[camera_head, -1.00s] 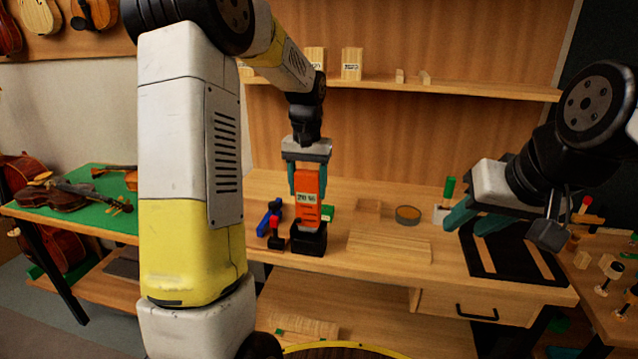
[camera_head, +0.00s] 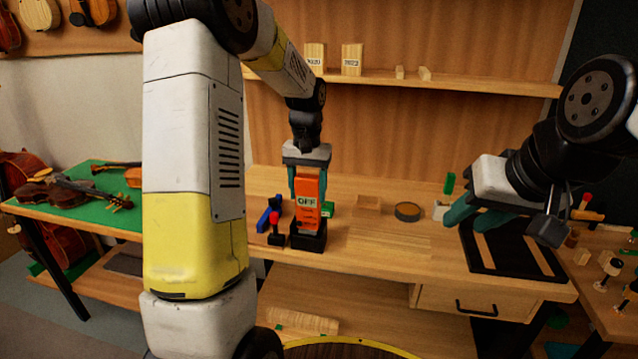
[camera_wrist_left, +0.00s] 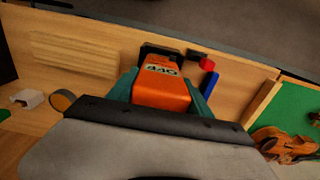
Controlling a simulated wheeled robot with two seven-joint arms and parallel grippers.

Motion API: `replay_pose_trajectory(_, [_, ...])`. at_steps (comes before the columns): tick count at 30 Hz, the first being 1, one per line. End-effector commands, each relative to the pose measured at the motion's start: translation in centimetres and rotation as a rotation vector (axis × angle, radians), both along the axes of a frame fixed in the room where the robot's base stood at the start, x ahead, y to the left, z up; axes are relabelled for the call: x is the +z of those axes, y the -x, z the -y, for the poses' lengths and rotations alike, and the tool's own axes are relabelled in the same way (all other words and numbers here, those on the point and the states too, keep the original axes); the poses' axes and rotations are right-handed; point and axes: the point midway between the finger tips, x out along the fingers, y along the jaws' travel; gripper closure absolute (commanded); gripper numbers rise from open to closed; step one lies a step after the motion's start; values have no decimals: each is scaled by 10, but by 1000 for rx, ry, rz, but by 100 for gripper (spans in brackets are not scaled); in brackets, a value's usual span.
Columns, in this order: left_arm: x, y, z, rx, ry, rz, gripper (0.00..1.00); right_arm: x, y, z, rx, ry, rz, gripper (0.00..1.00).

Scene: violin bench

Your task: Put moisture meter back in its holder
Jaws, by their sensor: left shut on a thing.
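The orange moisture meter (camera_head: 308,206) stands upright on the bench, its lower end at the black holder (camera_head: 308,239). Its display reads "OFF". My left gripper (camera_head: 309,172) is above it with its teal fingers shut on the meter's upper sides. In the left wrist view the meter (camera_wrist_left: 163,88) sits between the fingers, with the black holder (camera_wrist_left: 160,50) just beyond it. The meter's bottom end is hidden, so how deep it sits cannot be told. My right gripper (camera_head: 472,217) hangs over the right part of the bench, with its teal fingers apart and nothing between them.
A black mat (camera_head: 480,262) is below my right gripper. The front middle bench is clear.

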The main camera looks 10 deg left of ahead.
Motion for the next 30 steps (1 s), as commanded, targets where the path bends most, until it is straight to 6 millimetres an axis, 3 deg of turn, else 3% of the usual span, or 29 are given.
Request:
replay_pose_trajectory(27, [-27,0,0,0,0,0,95,0,0,0,0,0,0,64])
replay_pose_trajectory(28, [-27,0,0,0,0,0,36,0,0,0,0,0,0,64])
replay_pose_trajectory(30, [-27,0,0,0,0,0,22,0,0,0,0,0,0,64])
